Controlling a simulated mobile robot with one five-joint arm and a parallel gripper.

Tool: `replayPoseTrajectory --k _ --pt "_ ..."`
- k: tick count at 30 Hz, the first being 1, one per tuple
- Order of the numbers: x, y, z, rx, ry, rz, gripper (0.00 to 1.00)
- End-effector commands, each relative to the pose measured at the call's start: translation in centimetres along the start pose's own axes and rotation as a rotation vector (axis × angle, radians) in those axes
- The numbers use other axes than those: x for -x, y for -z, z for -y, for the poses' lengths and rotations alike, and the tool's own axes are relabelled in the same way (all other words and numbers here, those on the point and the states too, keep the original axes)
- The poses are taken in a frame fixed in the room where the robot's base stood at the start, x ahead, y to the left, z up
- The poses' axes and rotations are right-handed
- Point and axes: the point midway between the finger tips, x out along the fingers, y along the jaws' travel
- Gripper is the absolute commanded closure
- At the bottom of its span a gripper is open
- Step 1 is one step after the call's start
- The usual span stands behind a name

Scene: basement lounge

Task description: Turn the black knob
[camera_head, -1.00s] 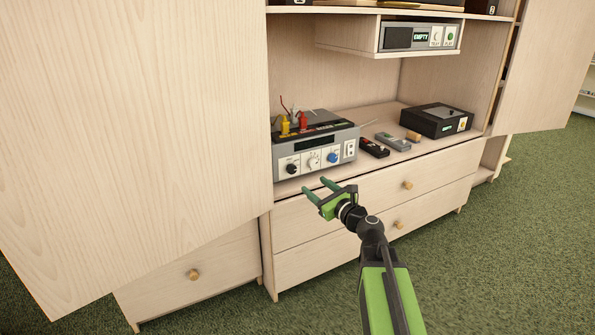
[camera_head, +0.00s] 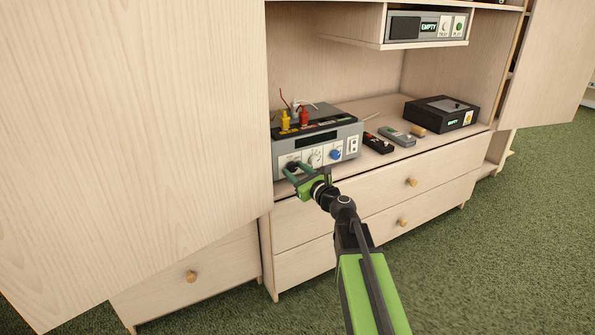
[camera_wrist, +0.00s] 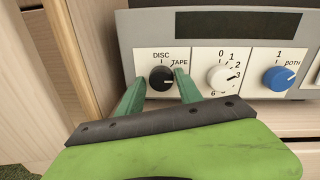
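The black knob (camera_wrist: 161,78) is on the left of the front panel of a grey device (camera_head: 343,149), under the labels DISC and TAPE. In the head view the knob (camera_head: 293,166) is partly hidden by my gripper. My gripper (camera_wrist: 156,86) is open, with one green finger on each side of the knob in the wrist view. I cannot tell whether the fingers touch it. The gripper also shows in front of the device in the head view (camera_head: 296,169).
A white knob (camera_wrist: 220,77) and a blue knob (camera_wrist: 278,78) sit to the right on the same panel. A cabinet door (camera_head: 130,130) stands at the left. Remotes (camera_head: 379,143) and a black box (camera_head: 440,117) lie on the shelf to the right.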

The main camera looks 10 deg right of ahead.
Motion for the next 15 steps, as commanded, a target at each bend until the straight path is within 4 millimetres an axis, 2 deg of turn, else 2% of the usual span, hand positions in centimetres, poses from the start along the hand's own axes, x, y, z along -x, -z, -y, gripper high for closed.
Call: replayPoseTrajectory --k 1,9,11,15 --pt "0.05 0.02 0.12 0.0 0.001 0.0 0.66" --pt "0.16 0.08 0.33 0.0 0.003 -0.001 1.0" --pt "0.46 0.22 1.02 0.0 0.012 -0.003 1.0" --pt "0.35 0.16 0.72 0.007 0.008 -0.003 1.0"
